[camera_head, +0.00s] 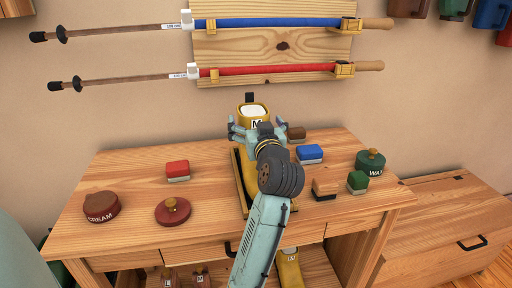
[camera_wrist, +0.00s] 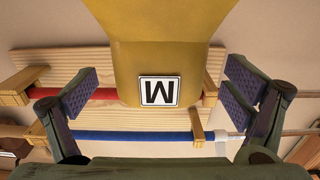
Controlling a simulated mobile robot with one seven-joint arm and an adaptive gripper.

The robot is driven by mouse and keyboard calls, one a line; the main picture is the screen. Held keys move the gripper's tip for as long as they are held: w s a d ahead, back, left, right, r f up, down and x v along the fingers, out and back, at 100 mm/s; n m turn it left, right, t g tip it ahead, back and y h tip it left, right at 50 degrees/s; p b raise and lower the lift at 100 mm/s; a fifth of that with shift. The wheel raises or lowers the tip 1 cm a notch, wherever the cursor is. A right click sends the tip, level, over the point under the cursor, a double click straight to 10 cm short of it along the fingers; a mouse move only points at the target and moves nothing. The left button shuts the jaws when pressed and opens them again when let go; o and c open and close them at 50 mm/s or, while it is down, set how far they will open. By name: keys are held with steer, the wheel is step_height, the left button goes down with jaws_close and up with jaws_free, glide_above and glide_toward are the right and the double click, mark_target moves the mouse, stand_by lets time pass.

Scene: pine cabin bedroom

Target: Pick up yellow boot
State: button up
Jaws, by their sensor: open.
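The yellow boot (camera_head: 251,109) stands on the table against the wall side, with a white opening at its top and a white label marked M. In the wrist view the boot's shaft (camera_wrist: 165,50) fills the upper middle, its M label upside down. My gripper (camera_head: 251,131) is open, with one finger on each side of the shaft. In the wrist view a clear gap shows between each finger pad and the boot. My arm hides most of the boot's lower part in the head view. Another yellow boot (camera_head: 289,268) with an M label shows under the table.
The wooden table (camera_head: 130,173) holds a cream tin (camera_head: 101,206), a round red lid (camera_head: 173,211), a red brush (camera_head: 177,171), a blue brush (camera_head: 309,153), a green brush (camera_head: 357,182) and a green wax tin (camera_head: 370,162). Poles with blue and red shafts (camera_head: 270,71) hang behind.

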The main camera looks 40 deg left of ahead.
steer(key=shift+c, duration=0.6)
steer(key=c, duration=1.8)
steer(key=shift+c, duration=0.6)
steer(key=shift+r, duration=0.15)
